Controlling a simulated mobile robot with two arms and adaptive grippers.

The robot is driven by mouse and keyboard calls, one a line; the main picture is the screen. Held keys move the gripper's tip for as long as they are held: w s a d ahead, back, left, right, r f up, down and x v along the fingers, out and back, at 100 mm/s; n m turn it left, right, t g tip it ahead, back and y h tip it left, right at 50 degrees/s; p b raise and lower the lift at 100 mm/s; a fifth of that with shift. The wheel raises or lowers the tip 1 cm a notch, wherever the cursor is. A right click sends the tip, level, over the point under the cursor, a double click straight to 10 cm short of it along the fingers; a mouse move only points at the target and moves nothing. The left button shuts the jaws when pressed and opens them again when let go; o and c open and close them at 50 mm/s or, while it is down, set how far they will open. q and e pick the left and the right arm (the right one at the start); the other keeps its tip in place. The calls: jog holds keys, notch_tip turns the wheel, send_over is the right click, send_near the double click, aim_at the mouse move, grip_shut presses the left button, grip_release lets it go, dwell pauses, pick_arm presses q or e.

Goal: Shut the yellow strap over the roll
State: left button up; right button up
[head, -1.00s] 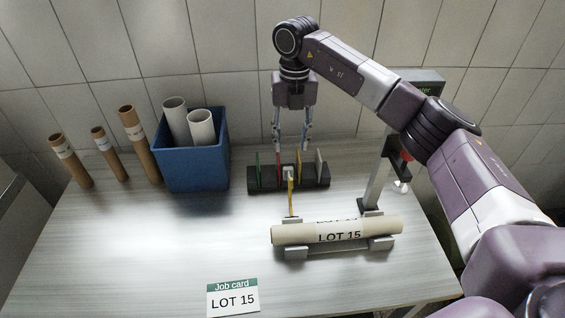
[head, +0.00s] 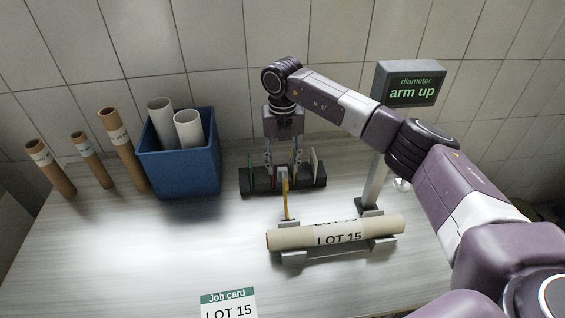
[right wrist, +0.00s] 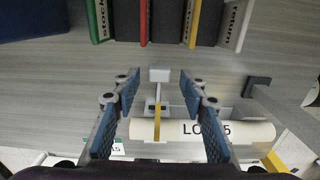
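The roll (head: 290,238), pale tan with a LOT 15 label, lies across a grey cradle (head: 293,258); it also shows in the right wrist view (right wrist: 180,131). The yellow strap (head: 286,200) stands upright behind the roll's left part, with a pale grey tab (head: 283,173) at its top. In the right wrist view the tab (right wrist: 159,75) lies midway between the fingertips, with the yellow strap (right wrist: 157,122) beyond it. My right gripper (right wrist: 159,78) is open; in the head view its fingertips (head: 282,170) are on either side of the tab. My left gripper is out of view.
A dark rack (head: 258,182) with coloured dividers stands just behind the strap. A grey post carries a display (head: 410,83) reading "diameter arm up". A blue bin (head: 180,172) with white tubes, several brown tubes and a job card (head: 228,304) are on the table (head: 130,245).

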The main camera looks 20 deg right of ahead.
jog(key=shift+w+f, duration=0.1)
jog(key=shift+f, duration=0.55)
jog(key=shift+r, duration=0.1)
jog(key=shift+c, duration=0.3)
grip_shut()
